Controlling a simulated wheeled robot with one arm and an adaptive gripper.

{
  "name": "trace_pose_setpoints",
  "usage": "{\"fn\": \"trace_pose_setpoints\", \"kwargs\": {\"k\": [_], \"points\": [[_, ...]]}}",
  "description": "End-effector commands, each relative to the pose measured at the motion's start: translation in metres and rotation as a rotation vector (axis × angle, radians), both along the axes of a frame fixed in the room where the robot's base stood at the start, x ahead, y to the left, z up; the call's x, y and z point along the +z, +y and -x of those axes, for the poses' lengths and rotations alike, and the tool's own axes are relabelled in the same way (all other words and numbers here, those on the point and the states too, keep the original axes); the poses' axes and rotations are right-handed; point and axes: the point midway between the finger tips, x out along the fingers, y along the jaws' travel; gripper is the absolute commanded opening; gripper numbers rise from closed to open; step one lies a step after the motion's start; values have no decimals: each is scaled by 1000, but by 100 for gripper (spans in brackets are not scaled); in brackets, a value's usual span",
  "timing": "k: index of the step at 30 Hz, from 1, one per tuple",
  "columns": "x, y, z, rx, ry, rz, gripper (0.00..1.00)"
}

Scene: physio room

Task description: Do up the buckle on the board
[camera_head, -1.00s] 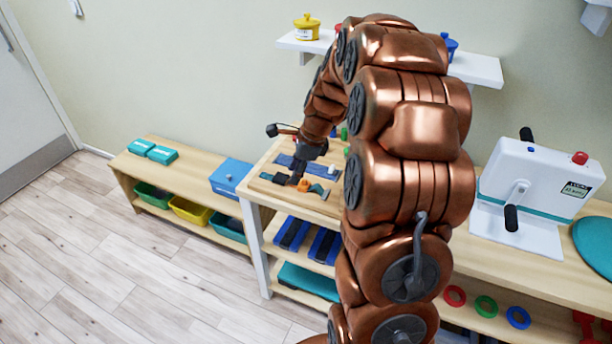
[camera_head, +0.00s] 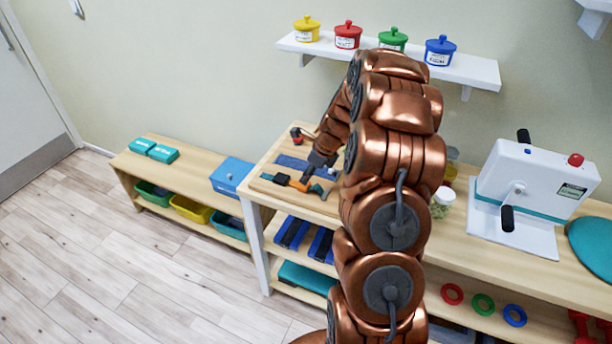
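The wooden board (camera_head: 322,206) lies on the left end of the workbench, with dark blue and teal pieces on it. The buckle shows as a dark part (camera_head: 281,179) on the left and an orange part (camera_head: 298,185) beside it. They look close together, but whether they are joined is too small to tell. My gripper (camera_head: 307,180) points down at the right end of the orange part, touching it or just above it. Its fingertips are small and partly hidden, so its opening is unclear. My arm hides the board's right side.
A white crank device (camera_head: 530,185) and a jar (camera_head: 441,203) stand on the bench to the right. A blue box (camera_head: 231,176) sits on the low shelf unit at left. Coloured pots (camera_head: 347,36) stand on the wall shelf above. The floor at left is clear.

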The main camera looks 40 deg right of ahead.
Motion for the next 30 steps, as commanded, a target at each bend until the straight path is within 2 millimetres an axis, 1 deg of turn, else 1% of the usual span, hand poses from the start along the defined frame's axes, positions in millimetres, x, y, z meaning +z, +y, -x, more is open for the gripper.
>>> {"fn": "trace_pose_setpoints", "kwargs": {"k": [3, 7, 11, 17, 28, 30], "points": [[-11, 4, -4, 1, 1, -4, 40], [-20, 5, -8, -1, -1, -1, 40], [-23, 5, -9, 0, -1, 0, 40], [-24, 5, -8, 0, -1, 0, 39], [-23, 5, -8, 0, -1, -1, 0], [-23, 5, -8, 0, -1, -1, 0]]}}
